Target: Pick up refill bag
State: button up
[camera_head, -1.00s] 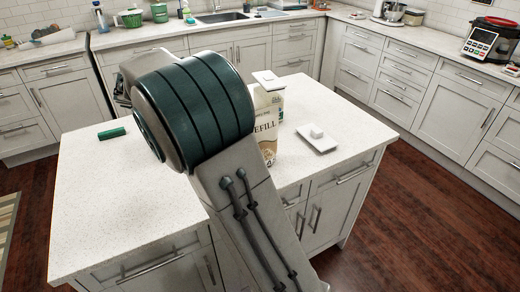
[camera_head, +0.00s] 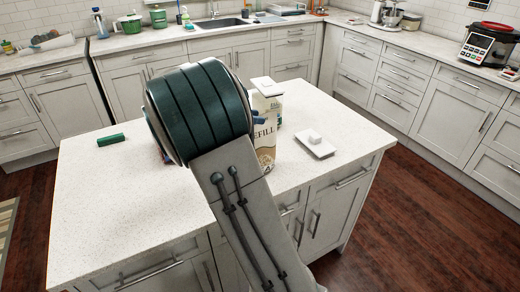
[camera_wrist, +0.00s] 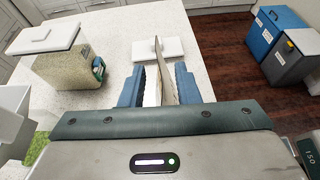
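The refill bag (camera_head: 265,136) stands upright on the island counter, pale with dark lettering that ends in "EFILL"; my arm hides its left part. In the wrist view the bag (camera_wrist: 161,85) shows nearly edge-on between the two blue fingers of my gripper (camera_wrist: 160,88). The fingers are apart, one on each side of the bag, and I see no clear firm contact. In the head view my arm hides most of the gripper; only bits of blue show beside the bag.
A filled container (camera_wrist: 75,62) with a white lid stands left of the fingers in the wrist view. A white square lid with a knob (camera_head: 315,144) lies near the bag. A green block (camera_head: 110,139) lies at the counter's left. Blue (camera_wrist: 275,30) and grey (camera_wrist: 297,62) bins stand on the floor.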

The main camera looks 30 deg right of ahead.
jog(key=shift+x, duration=1.15)
grip_shut()
jog(key=shift+r, duration=0.1)
dwell(0.4)
